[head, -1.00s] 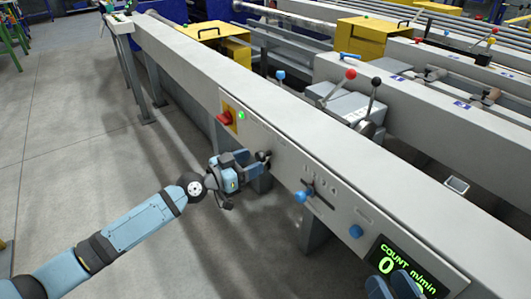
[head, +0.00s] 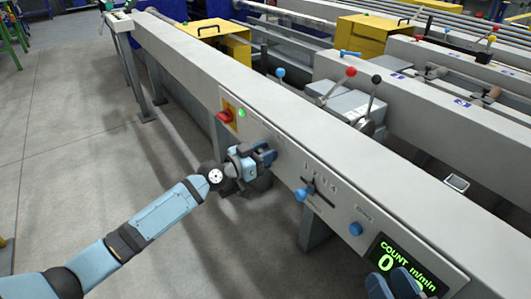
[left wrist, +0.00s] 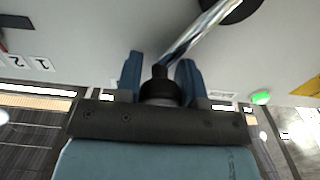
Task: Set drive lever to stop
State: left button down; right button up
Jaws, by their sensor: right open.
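The drive lever (left wrist: 205,32) has a bright metal shaft and a black knob, and rises from a dark round hub on the grey panel in the left wrist view. My left gripper (left wrist: 160,75) has its blue fingers close on both sides of the black knob (left wrist: 160,88), and appears shut on it. In the head view my left gripper (head: 266,156) is at the panel front and hides the lever. My right gripper (head: 400,285) is open and empty at the lower right, in front of the display, partly cut off by the frame.
A red switch (head: 225,117) and a green lamp (head: 241,113) are left of the lever. A blue-knobbed selector (head: 300,195), a blue button (head: 355,229) and the count display (head: 395,257) are to the right. Levers with red (head: 351,71) and black knobs stand behind the beam. The floor in front is clear.

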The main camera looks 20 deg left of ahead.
pick_arm(q)
jog(key=n+b, duration=0.1)
jog(key=w+a+n+b, duration=0.1)
jog(key=n, duration=0.1)
jog(key=w+a+n, duration=0.1)
jog(key=n, duration=0.1)
jog(key=shift+a+r+b, duration=0.2)
jog(key=shift+b, duration=0.2)
pick_arm(e)
jog(key=shift+n+g, duration=0.3)
jog(key=shift+g, duration=0.6)
jog(key=f, duration=0.4)
jog(key=shift+a, duration=0.2)
pick_arm(q)
jog(key=c, duration=1.1)
grip_release()
jog(key=o, duration=0.3)
jog(key=shift+o, duration=0.2)
jog(key=shift+a+r, duration=0.1)
pick_arm(e)
jog(key=shift+s, duration=0.1)
